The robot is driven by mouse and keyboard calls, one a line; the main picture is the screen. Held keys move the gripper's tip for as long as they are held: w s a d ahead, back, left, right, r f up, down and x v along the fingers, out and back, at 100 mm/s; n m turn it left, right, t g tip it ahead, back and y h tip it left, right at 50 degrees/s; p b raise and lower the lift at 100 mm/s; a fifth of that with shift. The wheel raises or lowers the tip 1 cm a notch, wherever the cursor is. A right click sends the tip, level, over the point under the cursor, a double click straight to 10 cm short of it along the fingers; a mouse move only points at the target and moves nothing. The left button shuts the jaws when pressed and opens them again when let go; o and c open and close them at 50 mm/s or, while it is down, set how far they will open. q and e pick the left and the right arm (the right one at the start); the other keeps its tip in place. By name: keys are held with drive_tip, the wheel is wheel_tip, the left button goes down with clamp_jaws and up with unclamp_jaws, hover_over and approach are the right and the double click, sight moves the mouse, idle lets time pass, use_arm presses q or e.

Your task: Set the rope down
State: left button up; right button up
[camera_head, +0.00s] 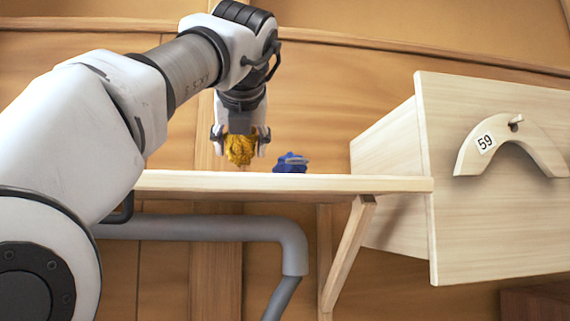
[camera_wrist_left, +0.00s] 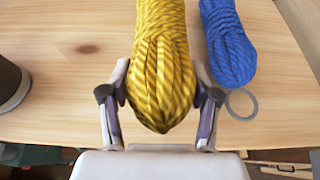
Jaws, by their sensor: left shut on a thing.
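A coiled yellow rope (camera_head: 239,149) is held between the fingers of my left gripper (camera_head: 240,138), just above a wooden shelf (camera_head: 300,183). In the left wrist view the yellow rope (camera_wrist_left: 160,60) fills the space between the fingers of the left gripper (camera_wrist_left: 161,100), which are shut on it. I cannot tell whether the rope's underside touches the shelf. A blue rope bundle (camera_head: 290,163) lies on the shelf to the right of the yellow one; it also shows in the left wrist view (camera_wrist_left: 228,45). My right gripper is not in view.
A grey ring (camera_wrist_left: 241,104) lies by the blue rope's near end. A dark round object (camera_wrist_left: 10,85) stands at the left of the wrist view. A pale wooden box with a curved handle marked 59 (camera_head: 512,145) is right of the shelf. A grey pipe (camera_head: 240,228) runs below.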

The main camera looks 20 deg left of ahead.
sight(239, 156)
use_arm(q)
drive_tip(key=shift+w+a+p, duration=0.4)
drive_tip(key=shift+w+a, duration=0.3)
drive_tip(key=shift+w, duration=0.2)
wheel_tip(239, 156, down, 3)
drive_tip(key=shift+s+d+r+b, duration=0.1)
drive_tip(key=shift+d+r+b, duration=0.1)
drive_tip(key=shift+b, duration=0.85)
drive_tip(key=shift+s+f, duration=0.2)
drive_tip(key=shift+f, duration=0.25)
drive_tip(key=shift+a, duration=0.1)
drive_tip(key=shift+w, duration=0.15)
drive_tip(key=shift+a+f, duration=0.1)
drive_tip(key=shift+f, duration=0.05)
drive_tip(key=o, duration=1.4)
drive_tip(key=shift+o, duration=0.2)
